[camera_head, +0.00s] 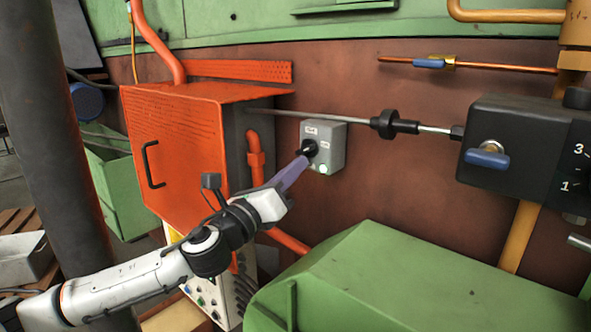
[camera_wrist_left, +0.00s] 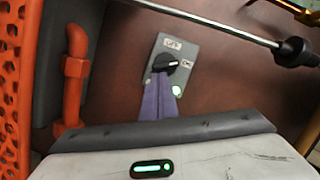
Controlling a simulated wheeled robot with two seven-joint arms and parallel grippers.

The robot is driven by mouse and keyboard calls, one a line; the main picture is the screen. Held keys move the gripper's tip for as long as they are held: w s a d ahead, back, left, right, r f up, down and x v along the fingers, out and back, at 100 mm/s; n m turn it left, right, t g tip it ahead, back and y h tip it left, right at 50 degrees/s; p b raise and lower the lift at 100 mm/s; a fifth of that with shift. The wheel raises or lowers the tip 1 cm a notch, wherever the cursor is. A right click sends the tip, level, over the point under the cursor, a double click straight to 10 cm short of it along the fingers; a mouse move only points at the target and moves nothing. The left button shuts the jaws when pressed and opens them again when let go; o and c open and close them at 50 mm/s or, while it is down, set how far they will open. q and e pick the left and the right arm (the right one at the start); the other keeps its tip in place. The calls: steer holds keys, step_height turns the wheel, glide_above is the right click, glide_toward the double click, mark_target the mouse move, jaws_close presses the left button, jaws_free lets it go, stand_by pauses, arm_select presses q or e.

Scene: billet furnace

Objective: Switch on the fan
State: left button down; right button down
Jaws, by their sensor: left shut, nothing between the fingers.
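A small grey switch box (camera_head: 334,146) with a black rotary knob (camera_head: 309,148) and a lit green lamp (camera_head: 323,168) is fixed to the brown wall. My left gripper (camera_head: 301,162) reaches it from the lower left, its purple fingers shut with nothing between them and their tips at the knob. In the left wrist view the fingers (camera_wrist_left: 157,98) end just below the black knob (camera_wrist_left: 168,63), and the green lamp (camera_wrist_left: 177,90) is to their right. I cannot tell whether the tips touch the knob. No fan is identifiable. My right gripper is out of view.
An orange cabinet (camera_head: 185,140) stands left of the switch box, with an orange pipe (camera_head: 256,155) between. A thin metal rod (camera_head: 340,118) crosses just above the box. A green housing (camera_head: 400,280) fills the lower right. A black unit (camera_head: 525,150) is at right.

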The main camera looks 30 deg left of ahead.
arm_select(q)
steer(key=shift+f, duration=0.1)
stand_by(0.4)
